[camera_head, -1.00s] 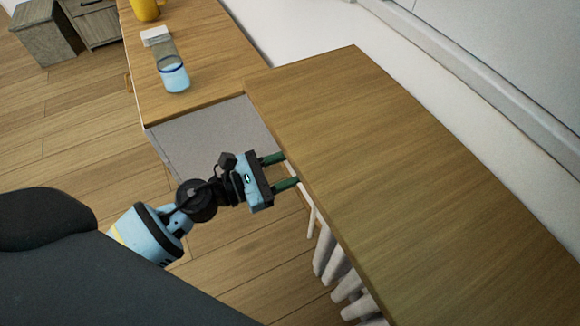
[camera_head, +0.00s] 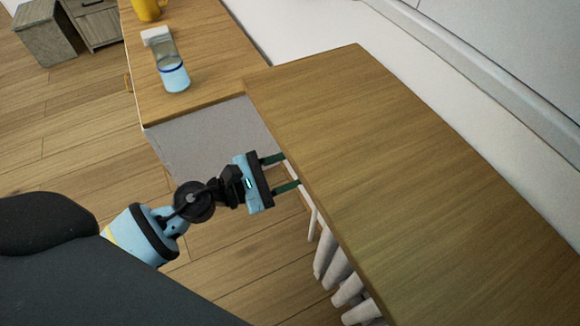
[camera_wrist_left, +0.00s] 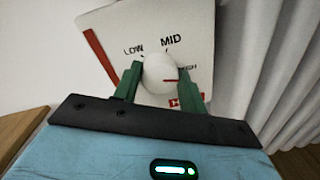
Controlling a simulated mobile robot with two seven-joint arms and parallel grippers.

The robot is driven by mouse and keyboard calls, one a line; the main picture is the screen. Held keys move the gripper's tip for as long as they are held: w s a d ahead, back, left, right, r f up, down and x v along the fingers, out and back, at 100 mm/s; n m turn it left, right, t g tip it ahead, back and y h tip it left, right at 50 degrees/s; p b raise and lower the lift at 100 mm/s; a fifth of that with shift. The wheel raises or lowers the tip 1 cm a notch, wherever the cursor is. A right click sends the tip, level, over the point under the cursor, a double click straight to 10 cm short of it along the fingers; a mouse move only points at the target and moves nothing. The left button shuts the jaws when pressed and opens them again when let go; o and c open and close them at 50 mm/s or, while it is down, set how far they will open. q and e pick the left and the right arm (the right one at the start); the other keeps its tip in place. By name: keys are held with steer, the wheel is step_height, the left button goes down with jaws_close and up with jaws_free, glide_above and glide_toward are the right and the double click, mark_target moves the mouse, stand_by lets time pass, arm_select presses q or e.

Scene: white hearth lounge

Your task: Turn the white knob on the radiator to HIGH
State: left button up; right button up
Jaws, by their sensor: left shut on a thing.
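The white knob (camera_wrist_left: 160,73) sits on a pale panel (camera_wrist_left: 190,25) of the radiator in the left wrist view. LOW and MID labels stand above it, and HIGH is at its right, partly hidden by a finger. A red mark on the knob points right, close to and just below HIGH. My left gripper (camera_wrist_left: 160,82) is shut on the knob, with one green finger on each side. In the head view the left gripper (camera_head: 280,172) reaches under the wooden top's left edge, which hides the knob. The white radiator columns (camera_head: 335,265) show below that edge. My right gripper is not in view.
The wooden top (camera_head: 400,170) overhangs the radiator closely. A wooden cabinet (camera_head: 205,50) adjoins it, with a bottle (camera_head: 172,70) and a yellow mug (camera_head: 148,8) on top. The floor (camera_head: 75,140) at left is clear.

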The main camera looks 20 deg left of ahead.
arm_select(q)
steer(key=o, duration=1)
steer(key=shift+c, duration=0.2)
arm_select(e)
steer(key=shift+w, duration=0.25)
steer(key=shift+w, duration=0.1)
arm_select(q)
steer(key=shift+s+a, duration=0.1)
steer(key=b+v, duration=0.1)
steer(key=v, duration=0.6)
steer(key=shift+s, duration=0.2)
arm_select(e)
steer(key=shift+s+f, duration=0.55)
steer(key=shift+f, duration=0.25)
arm_select(q)
steer(key=shift+a, duration=0.15)
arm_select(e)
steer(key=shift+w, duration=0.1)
